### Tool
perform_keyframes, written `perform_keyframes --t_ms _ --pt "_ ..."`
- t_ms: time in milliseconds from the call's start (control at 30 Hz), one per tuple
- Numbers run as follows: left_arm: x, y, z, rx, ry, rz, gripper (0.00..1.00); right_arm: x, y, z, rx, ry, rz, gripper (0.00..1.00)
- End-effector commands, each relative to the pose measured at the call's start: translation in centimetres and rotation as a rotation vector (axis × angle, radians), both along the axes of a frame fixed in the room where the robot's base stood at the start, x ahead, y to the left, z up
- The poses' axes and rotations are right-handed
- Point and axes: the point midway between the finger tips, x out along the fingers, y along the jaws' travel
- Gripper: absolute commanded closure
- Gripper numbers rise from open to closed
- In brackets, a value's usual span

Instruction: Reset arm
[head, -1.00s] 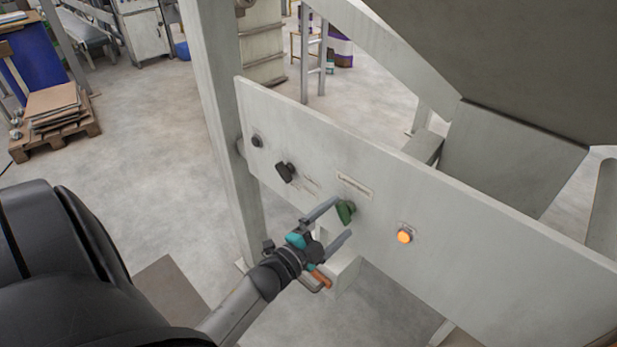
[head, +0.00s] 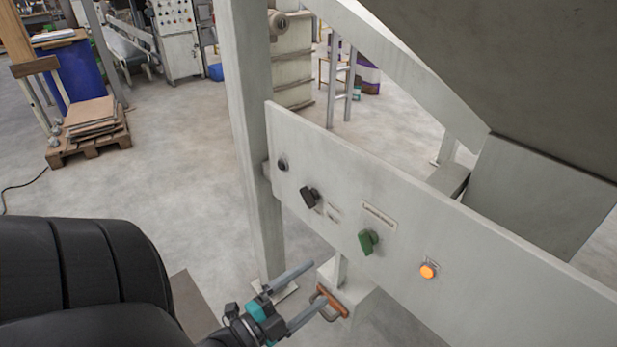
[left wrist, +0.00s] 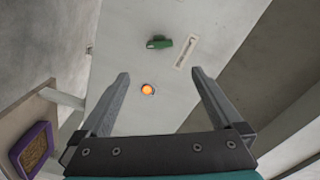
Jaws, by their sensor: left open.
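My left gripper (head: 300,291) is open and empty, below and left of the green knob (head: 368,241) on the grey control panel (head: 480,262). Its two fingers are spread and stand clear of the panel knobs. In the left wrist view the open fingers (left wrist: 160,88) frame the lit orange button (left wrist: 148,89), with the green knob (left wrist: 159,43) beyond it. The orange button (head: 428,270) glows in the head view too. A black knob (head: 309,196) and a small dark button (head: 282,164) sit further left on the panel. My right gripper is not in view.
A grey upright post (head: 254,140) stands at the panel's left end. A box with an orange-brown handle (head: 333,301) is below the panel, near the gripper. A pallet with flat boards (head: 90,113) stands at the far left. Open floor lies between.

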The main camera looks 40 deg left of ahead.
Motion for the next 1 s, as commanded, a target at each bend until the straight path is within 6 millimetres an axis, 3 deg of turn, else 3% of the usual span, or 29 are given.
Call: perform_keyframes --t_ms 467,567,667,767,867,1000 --pt "0.0 0.0 0.0 -0.001 0.001 0.000 0.00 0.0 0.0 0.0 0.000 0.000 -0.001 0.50" --pt "0.1 0.0 -1.2 -0.026 0.026 0.013 0.00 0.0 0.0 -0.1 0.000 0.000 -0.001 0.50" --pt "0.0 -0.2 -5.0 -0.109 0.110 0.052 0.00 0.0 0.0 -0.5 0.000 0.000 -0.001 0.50" --pt "-0.8 -0.9 -11.3 -0.237 0.260 0.117 0.00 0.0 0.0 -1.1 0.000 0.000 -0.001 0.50" --pt "-2.8 -2.4 -18.6 -0.375 0.448 0.196 0.00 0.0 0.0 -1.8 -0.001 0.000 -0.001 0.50" --pt "-7.3 -5.0 -27.7 -0.523 0.724 0.311 0.00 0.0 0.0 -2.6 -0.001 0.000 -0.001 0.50"
